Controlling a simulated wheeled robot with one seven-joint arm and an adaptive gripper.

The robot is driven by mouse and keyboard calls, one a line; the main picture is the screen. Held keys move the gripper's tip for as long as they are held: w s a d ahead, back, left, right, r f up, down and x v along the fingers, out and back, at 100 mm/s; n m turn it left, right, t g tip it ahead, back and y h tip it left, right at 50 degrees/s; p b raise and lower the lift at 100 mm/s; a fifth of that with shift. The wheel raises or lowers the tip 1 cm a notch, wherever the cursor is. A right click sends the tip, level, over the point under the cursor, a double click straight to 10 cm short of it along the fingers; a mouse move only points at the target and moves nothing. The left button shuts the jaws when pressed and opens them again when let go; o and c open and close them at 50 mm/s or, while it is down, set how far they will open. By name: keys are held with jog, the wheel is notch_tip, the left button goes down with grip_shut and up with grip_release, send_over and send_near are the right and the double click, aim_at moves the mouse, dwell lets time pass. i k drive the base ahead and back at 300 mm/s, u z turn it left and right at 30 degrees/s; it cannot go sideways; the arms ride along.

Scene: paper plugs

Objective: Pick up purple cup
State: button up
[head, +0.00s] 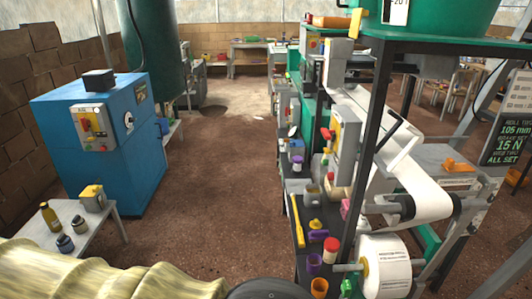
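A purple cup (315,263) stands upright near the front end of the narrow dark bench on the right, just behind an orange cup (319,288). A red-capped white container (331,249) is close to its right. A flat purple piece with a yellow top (317,234) lies a little farther back. Another small purple item (297,163) is farther along the bench; I cannot tell what it is. My gripper is not visible in this view.
A large paper roll (385,265) and a machine frame stand right of the cups. A yellow tool (296,222) lies on the bench. A blue cabinet (105,145) and a small table (88,215) are on the left. The brown floor (215,180) between is clear.

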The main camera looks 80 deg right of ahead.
aim_at(314, 261)
jog(key=i, duration=1.35)
jog(key=z, duration=2.9)
